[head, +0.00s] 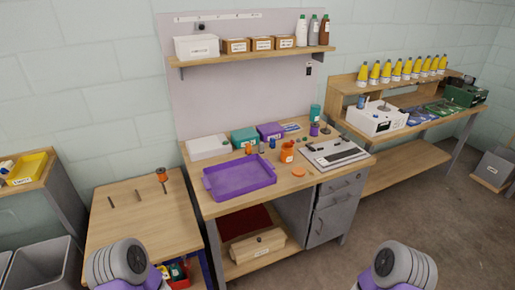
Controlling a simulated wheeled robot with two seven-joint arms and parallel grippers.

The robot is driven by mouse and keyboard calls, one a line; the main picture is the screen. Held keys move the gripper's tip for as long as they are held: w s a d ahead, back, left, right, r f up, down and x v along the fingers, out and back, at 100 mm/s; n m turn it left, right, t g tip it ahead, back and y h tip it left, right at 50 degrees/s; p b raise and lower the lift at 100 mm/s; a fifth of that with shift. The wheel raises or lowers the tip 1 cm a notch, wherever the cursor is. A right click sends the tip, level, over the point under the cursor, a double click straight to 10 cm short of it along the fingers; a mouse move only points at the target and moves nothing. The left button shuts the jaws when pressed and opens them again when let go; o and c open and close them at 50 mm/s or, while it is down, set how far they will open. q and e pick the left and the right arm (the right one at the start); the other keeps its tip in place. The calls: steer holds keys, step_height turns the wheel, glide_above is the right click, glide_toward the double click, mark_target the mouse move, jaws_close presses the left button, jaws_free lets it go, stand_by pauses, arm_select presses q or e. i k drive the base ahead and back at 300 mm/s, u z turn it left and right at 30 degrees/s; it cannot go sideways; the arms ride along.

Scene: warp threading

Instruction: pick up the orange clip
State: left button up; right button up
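I cannot make out a clear orange clip at this size. Several orange things show in the head view. A flat orange piece (298,171) lies on the workbench in front of an orange cup (287,153). A small orange item (248,149) stands behind the purple tray (240,188). An orange spool-like item (162,175) is at the back of the lower left table (140,225). Only rounded grey and purple links of my two arms show at the bottom edge. Both grippers are out of view, away from all these things.
A grey and white board-like device (335,154) lies at the workbench's right. White (208,147), teal (244,138) and purple (269,131) boxes line its back. Thin dark pegs stand on the left table, whose front is mostly clear. A shelf (255,55) hangs above.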

mark_target(248, 146)
steer(key=z, duration=1.25)
steer(key=i, duration=1.1)
steer(key=u, duration=1.8)
